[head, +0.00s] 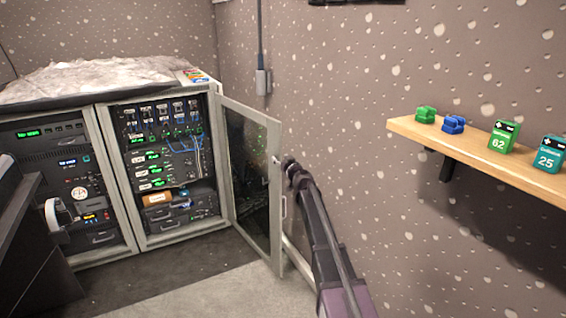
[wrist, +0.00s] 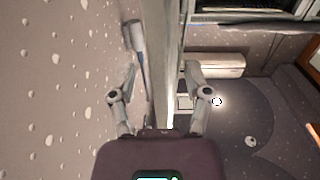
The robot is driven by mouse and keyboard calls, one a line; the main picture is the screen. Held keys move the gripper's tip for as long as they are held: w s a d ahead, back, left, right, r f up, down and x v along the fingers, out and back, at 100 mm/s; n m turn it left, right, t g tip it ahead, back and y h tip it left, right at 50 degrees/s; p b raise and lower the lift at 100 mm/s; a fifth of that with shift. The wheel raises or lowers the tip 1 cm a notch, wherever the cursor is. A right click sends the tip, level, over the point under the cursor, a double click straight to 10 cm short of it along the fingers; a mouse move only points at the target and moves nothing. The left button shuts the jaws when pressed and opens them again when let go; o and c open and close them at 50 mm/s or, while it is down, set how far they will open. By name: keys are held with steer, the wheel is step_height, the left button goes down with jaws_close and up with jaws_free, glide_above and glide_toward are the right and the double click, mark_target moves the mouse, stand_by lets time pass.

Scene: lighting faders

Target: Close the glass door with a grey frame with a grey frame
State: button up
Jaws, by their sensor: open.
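The glass door with a grey frame (head: 275,215) stands swung open from the right-hand rack cabinet, jutting into the room near the right wall. Its dark glass shows inside the frame. In the wrist view my gripper (wrist: 166,90) is open, one finger on each side of the door's pale edge (wrist: 167,50). I cannot tell whether either finger touches the door.
The rack cabinet (head: 138,236) behind the door holds lit equipment and blue cables. A wooden shelf (head: 470,152) with small green and blue items is on the right wall. A dark desk (head: 35,245) stands at the left. The floor (head: 190,285) before the cabinets is clear.

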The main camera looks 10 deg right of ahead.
steer(key=shift+w+a, duration=0.15)
steer(key=shift+w, duration=0.3)
steer(key=shift+c, duration=0.2)
jaws_close()
steer(key=shift+a, duration=0.1)
steer(key=s+a+m+h, duration=0.1)
steer(key=s+a+h, duration=0.1)
steer(key=a, duration=0.5)
steer(key=shift+s+m, duration=0.3)
steer(key=shift+s, duration=0.1)
stand_by(0.3)
stand_by(0.5)
steer(key=s+a+m+h, duration=0.1)
steer(key=s+a+h, duration=0.1)
steer(key=a, duration=0.5)
steer(key=shift+t+h, duration=0.3)
stand_by(0.5)
